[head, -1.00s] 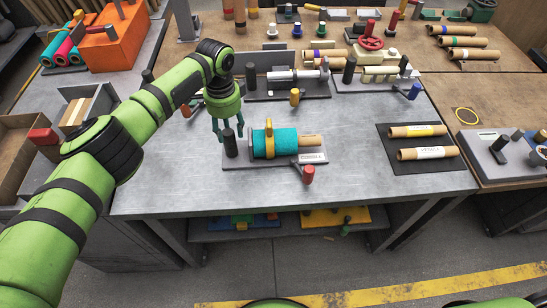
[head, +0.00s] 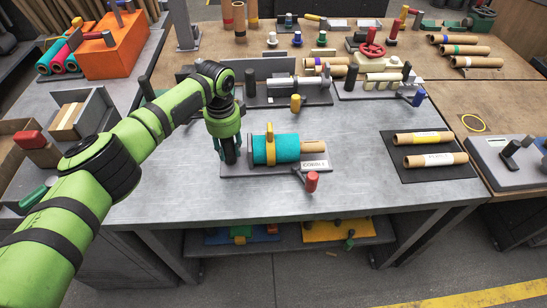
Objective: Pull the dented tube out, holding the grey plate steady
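The grey plate (head: 260,169) lies on the metal bench and bears a teal felt roll (head: 285,149) with a yellow band (head: 270,146) around it. A brown cardboard tube (head: 314,146) sticks out of the roll's right end; no dent can be made out. A black post stands at the plate's left end. My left gripper (head: 229,158) is lowered at that post, pointing down, with its fingers around or close beside it. Whether they grip it is unclear. My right gripper is not in view.
A red-knobbed lever (head: 312,182) is at the plate's front right. An orange peg (head: 295,103) stands behind the roll. Two tubes lie on a black mat (head: 429,173) to the right. The bench between plate and mat is clear.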

